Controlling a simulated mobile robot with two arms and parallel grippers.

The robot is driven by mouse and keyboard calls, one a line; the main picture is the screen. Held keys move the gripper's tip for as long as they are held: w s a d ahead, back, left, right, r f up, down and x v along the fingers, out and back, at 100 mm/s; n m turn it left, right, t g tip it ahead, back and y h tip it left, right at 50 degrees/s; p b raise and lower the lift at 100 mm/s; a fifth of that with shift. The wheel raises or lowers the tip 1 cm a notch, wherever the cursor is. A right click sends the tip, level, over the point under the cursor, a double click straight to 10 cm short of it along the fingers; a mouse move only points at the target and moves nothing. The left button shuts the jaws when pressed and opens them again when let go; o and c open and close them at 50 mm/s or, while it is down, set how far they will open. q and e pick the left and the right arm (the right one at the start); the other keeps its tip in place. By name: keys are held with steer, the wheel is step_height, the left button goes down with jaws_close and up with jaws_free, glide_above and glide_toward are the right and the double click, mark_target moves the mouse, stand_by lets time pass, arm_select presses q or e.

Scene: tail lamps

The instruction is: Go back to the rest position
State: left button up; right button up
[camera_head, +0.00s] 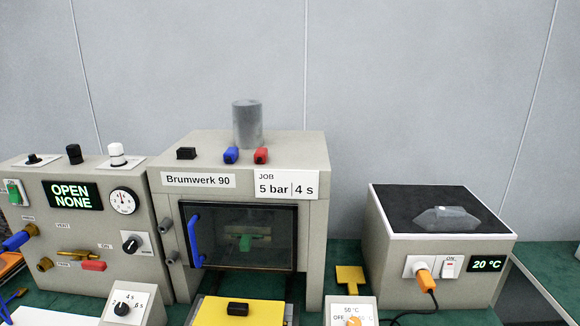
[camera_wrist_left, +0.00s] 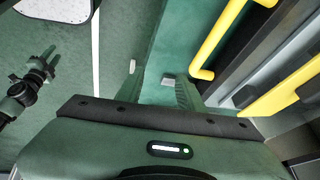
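My left gripper (camera_wrist_left: 152,76) shows only in the left wrist view, its two fingers apart with nothing seen between them. It points over a green surface, beside a yellow bar handle (camera_wrist_left: 222,38). Neither gripper shows in the head view, and my right gripper is in no view. A beige machine labelled Brumwerk 90 (camera_head: 240,152) stands in the middle of the head view. Its dark window door (camera_head: 262,235) with a blue handle (camera_head: 194,240) looks closed. A green object (camera_head: 245,243) shows dimly behind the glass.
A control box (camera_head: 130,259) reading OPEN NONE stands at left. A heater box (camera_head: 400,250) reading 20 °C stands at right, a clear faceted piece (camera_head: 445,218) on its dark top. A yellow plate (camera_head: 215,312) lies in front. In the wrist view, a dark fitting (camera_wrist_left: 28,85) lies left of my gripper.

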arm_select(q)
steer(key=s+d+n+t, duration=0.1)
steer(key=s+d+n, duration=0.1)
steer(key=s+n, duration=0.5)
steer(key=s+a+n+y, duration=0.5)
steer(key=s+a+n, duration=0.3)
steer(key=s+a, duration=0.25)
step_height(320, 180, down, 25)
steer(key=s+b, duration=0.1)
steer(key=b, duration=0.1)
steer(key=s+a+f+g+b, duration=0.1)
steer(key=s+a+f+g, duration=0.1)
steer(key=s+f, duration=1.5)
step_height(320, 180, down, 3)
steer(key=shift+s+f, duration=0.1)
steer(key=shift+s, duration=0.3)
steer(key=shift+a, duration=0.1)
